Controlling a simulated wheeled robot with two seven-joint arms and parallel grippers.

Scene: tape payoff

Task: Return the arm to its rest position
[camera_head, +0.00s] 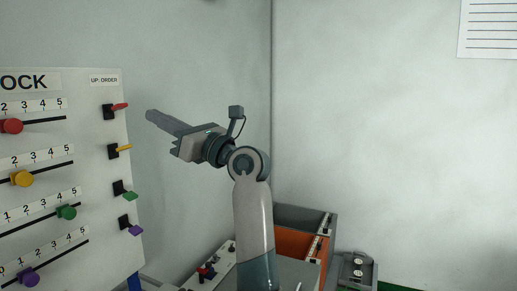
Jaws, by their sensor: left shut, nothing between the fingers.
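My left arm rises from the bottom centre of the head view. Its grey gripper (158,120) points up and to the left, in front of the pale wall. The fingers are together, with nothing seen between them. The fingertips appear just right of the white panel (95,223) with sliders and levers; I cannot tell the gap in depth. My right gripper is not in view.
The panel carries red (12,126), yellow (22,178), green (66,212) and purple (28,277) slider knobs, with coloured levers along its right edge. An orange-lined box (297,243) and a small dark fixture (357,268) stand low behind the arm.

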